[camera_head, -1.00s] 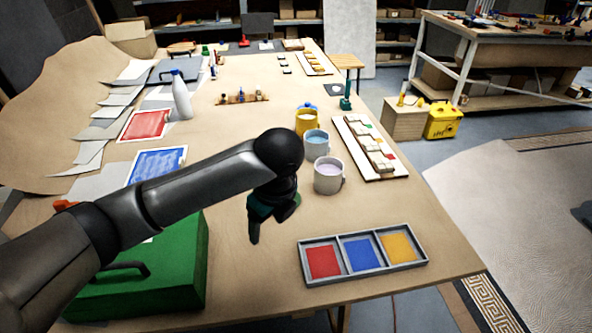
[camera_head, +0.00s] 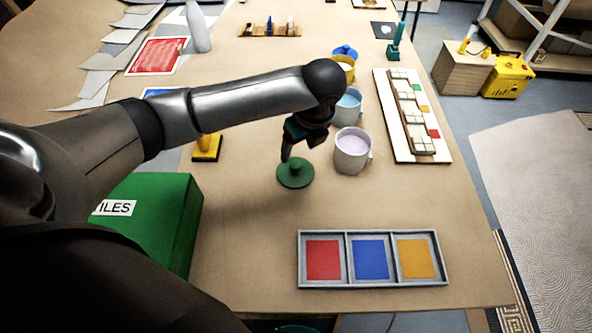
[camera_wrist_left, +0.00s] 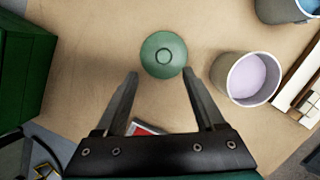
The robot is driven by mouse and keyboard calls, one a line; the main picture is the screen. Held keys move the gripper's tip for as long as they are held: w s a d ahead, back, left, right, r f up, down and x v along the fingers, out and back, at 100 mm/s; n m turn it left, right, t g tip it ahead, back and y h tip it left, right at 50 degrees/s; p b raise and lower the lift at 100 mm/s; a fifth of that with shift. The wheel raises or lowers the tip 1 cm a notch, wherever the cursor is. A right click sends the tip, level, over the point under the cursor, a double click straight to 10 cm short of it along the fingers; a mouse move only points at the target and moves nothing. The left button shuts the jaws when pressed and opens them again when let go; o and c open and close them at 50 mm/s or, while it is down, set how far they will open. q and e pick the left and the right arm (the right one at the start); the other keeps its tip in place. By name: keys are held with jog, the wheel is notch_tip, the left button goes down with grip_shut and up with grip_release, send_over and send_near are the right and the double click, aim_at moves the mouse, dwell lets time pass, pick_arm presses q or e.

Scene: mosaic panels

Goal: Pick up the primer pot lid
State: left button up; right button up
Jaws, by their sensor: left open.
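A green round lid with a small knob (camera_head: 295,173) lies flat on the table, left of the mug with the lilac contents (camera_head: 352,150). It also shows in the left wrist view (camera_wrist_left: 163,54), with the lilac mug (camera_wrist_left: 246,77) to its right. My left gripper (camera_head: 298,150) is above the far side of the lid in the head view. In the left wrist view my left gripper (camera_wrist_left: 160,74) is open and empty, its fingertips apart and the lid centred just beyond them. I do not see my right gripper.
A light-blue-filled mug (camera_head: 350,103), a yellow mug (camera_head: 344,68) and a blue lid (camera_head: 344,51) stand behind. A tray of red, blue and yellow panels (camera_head: 341,262) lies in front. A green box (camera_head: 180,222) is at left. A white board with tiles (camera_head: 388,110) lies at right.

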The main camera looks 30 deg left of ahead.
aim_at(295, 164)
pick_arm(q)
jog(key=x, duration=0.2)
jog(key=b+x, duration=0.1)
jog(key=x, duration=0.5)
jog(key=shift+w+d+f, duration=0.15)
jog(key=shift+w+f, duration=0.1)
jog(key=shift+w, duration=0.05)
jog(key=shift+c, duration=0.2)
grip_shut()
